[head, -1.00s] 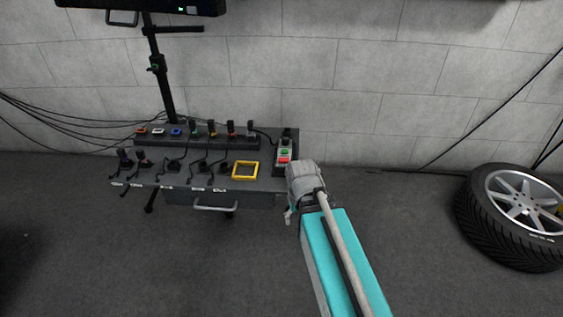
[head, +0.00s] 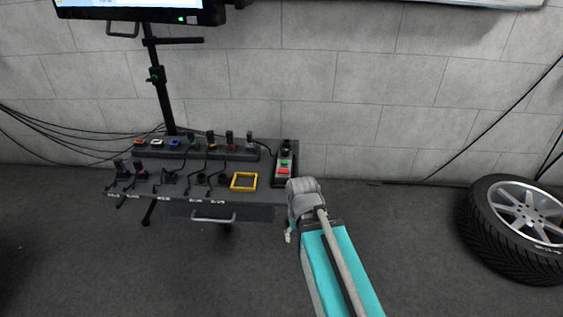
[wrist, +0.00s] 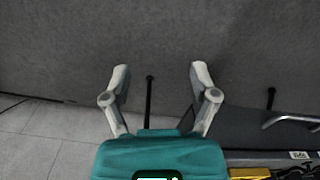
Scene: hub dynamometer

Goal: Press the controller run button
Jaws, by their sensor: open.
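The controller (head: 285,162) is an upright-looking narrow box at the right end of the cart top, with a black knob, a green button (head: 284,162) and a red button (head: 283,171). Which one is the run button cannot be read. My arm's end stands just right of and in front of the controller in the head view, and my fingers are mostly hidden there. In the wrist view my gripper (wrist: 160,78) is open and empty, its two fingers apart over dark floor. The controller does not show in the wrist view.
The cart (head: 262,211) carries several plugs with cables and a yellow square frame (head: 244,182). Its drawer handle (wrist: 290,119) shows at the wrist view's right. A monitor (head: 140,8) hangs above. A wheel (head: 515,225) lies at far right. Floor between is clear.

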